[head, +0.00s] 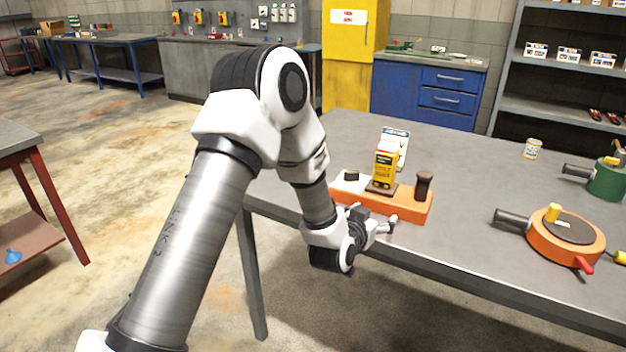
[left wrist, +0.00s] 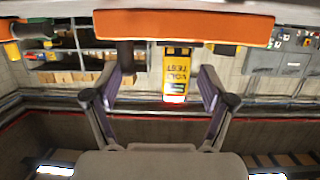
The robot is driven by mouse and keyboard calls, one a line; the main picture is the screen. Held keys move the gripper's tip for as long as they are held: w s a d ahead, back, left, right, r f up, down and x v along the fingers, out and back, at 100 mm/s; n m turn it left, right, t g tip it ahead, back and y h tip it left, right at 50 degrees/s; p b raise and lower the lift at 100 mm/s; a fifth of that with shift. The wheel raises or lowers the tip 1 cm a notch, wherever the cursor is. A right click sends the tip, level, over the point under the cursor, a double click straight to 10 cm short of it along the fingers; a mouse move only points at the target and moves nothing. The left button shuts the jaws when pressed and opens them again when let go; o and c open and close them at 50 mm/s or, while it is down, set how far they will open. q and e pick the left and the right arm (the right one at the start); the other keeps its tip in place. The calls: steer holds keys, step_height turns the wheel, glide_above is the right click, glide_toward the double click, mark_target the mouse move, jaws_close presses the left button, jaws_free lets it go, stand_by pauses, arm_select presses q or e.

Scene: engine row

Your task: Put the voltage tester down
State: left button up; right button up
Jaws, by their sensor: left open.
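The yellow voltage tester (head: 385,166) stands upright on an orange block-like holder (head: 412,210) near the table's front edge. Its lettered face also shows in the left wrist view (left wrist: 176,72), which is upside down, with the orange holder (left wrist: 185,27) across the top. My left gripper (head: 377,222) is just in front of the holder, low by the table edge. In the left wrist view its fingers (left wrist: 165,82) are apart, with the tester seen between them. They do not appear to touch it. My right gripper is in neither view.
A dark upright handle (head: 423,186) stands on the holder's right end. A white-and-blue card or box (head: 399,142) is behind the tester. An orange round device (head: 565,240), a green one (head: 606,182) and a small jar (head: 532,149) are farther right. The grey table (head: 465,165) has bare room between.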

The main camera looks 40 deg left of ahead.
arm_select(q)
steer(key=s+d+f+m+g+h, duration=0.1)
steer(key=s+d+f+g, duration=0.2)
steer(key=s+f, duration=0.35)
steer(key=s+d+f+g+h, duration=0.1)
steer(key=s+d+f+g, duration=0.15)
steer(key=f, duration=0.75)
steer(key=s+d+f+g, duration=0.25)
steer(key=s+f, duration=0.25)
steer(key=s, duration=0.3)
steer(key=s+d+f+g, duration=0.1)
steer(key=s+f+g, duration=0.2)
steer(key=s+f, duration=0.4)
steer(key=s+d+g+p, duration=0.1)
steer(key=s+g+p, duration=0.2)
steer(key=s, duration=1)
steer(key=shift+s+d+r+m+g+h, duration=0.2)
steer(key=shift+r+m+g+h, duration=0.1)
steer(key=shift+r+g+h, duration=0.15)
